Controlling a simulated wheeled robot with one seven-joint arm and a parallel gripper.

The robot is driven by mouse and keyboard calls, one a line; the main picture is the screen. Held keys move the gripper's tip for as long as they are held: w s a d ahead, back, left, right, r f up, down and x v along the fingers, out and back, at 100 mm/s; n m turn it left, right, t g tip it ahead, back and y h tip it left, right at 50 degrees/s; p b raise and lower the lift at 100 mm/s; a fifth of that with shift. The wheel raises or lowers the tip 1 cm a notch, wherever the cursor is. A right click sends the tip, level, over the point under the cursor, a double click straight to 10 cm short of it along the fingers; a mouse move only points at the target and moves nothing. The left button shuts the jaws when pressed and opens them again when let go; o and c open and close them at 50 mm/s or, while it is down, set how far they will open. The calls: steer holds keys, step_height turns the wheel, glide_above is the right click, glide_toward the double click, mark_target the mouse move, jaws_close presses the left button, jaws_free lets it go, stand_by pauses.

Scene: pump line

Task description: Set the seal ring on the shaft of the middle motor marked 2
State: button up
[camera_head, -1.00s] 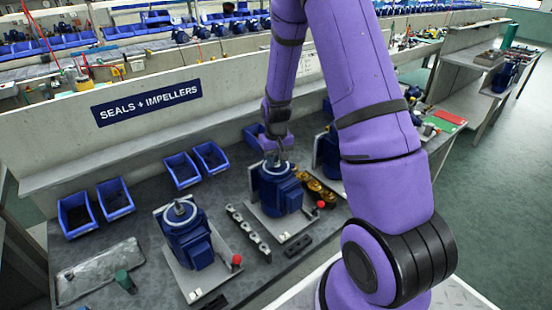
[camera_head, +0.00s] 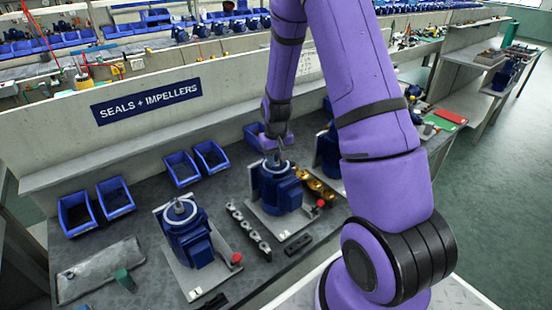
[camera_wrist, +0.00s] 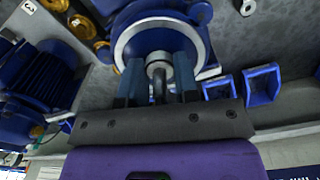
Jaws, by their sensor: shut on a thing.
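The middle motor (camera_head: 275,188), blue with a pale round top face, stands on its plate on the bench. In the wrist view its face (camera_wrist: 128,44) lies right in front of my gripper (camera_wrist: 160,82). My gripper also shows in the head view (camera_head: 277,150), just above the motor's top. Its two fingers are shut on the seal ring (camera_wrist: 158,68), a small grey metal ring, in line with the motor's shaft. How far the ring sits on the shaft cannot be told. The fingers hide part of both.
Another blue motor (camera_head: 189,232) stands to the left. The motor marked 3 (camera_wrist: 42,72) is close on the other side, partly behind my arm in the head view. Several blue bins (camera_head: 117,199) line the bench's back. A metal strip (camera_head: 248,229) lies between two motors.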

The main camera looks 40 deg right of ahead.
stand_by(0.3)
steer(key=o, duration=1.5)
steer(key=shift+r, duration=4.45)
